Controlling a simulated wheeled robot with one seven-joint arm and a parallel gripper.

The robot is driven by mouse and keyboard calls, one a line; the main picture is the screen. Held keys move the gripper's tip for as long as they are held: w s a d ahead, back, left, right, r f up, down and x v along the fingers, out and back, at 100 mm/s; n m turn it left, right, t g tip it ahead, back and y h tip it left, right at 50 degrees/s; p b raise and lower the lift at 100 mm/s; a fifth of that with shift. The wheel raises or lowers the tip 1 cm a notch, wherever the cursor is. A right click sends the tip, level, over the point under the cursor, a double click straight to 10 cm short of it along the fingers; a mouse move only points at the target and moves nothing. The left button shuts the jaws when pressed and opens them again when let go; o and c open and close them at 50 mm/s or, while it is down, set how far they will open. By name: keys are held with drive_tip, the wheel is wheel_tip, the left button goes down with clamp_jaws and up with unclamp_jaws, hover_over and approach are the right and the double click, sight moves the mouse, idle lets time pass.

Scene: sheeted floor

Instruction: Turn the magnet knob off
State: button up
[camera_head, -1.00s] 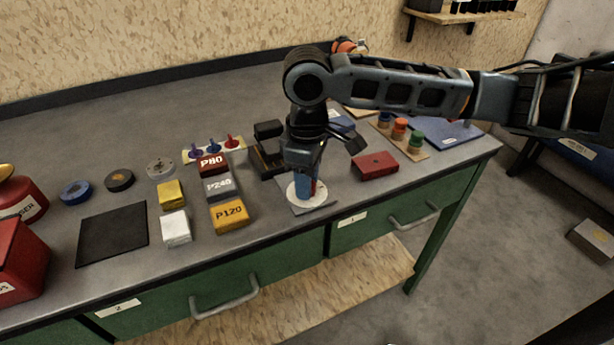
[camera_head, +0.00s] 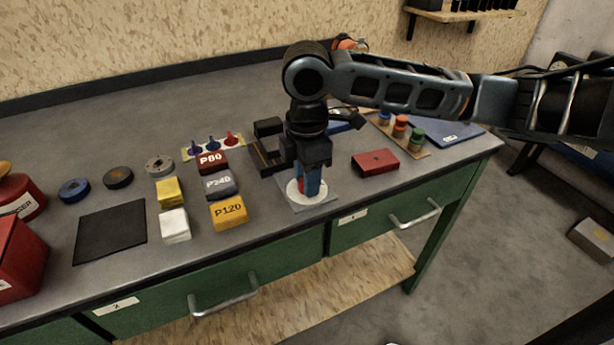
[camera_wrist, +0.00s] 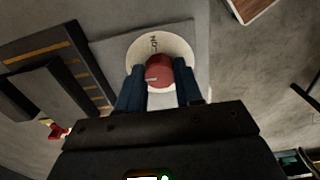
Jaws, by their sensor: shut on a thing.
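The magnet knob is red and round; in the wrist view the knob (camera_wrist: 158,72) sits between my two blue fingers, with a short pale mark on its left side. It stands on a white dial disc (camera_wrist: 140,45) with upside-down dark lettering at its top edge. A grey plate (camera_head: 325,203) lies under the disc near the bench's front edge. My gripper (camera_head: 308,187) points straight down and is shut on the knob; its fingertips also show in the wrist view (camera_wrist: 159,75). The fingers hide most of the knob in the head view.
A dark slotted holder (camera_head: 264,158) stands close behind and left of the plate. A red block (camera_head: 375,162) lies to the right. Sanding blocks, including an orange one (camera_head: 229,212), lie left. The bench front edge is close.

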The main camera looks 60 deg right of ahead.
idle(0.4)
drive_tip(key=o, duration=1)
drive_tip(key=shift+o, duration=0.2)
drive_tip(key=shift+r, duration=3.9)
drive_tip(key=shift+w, duration=0.1)
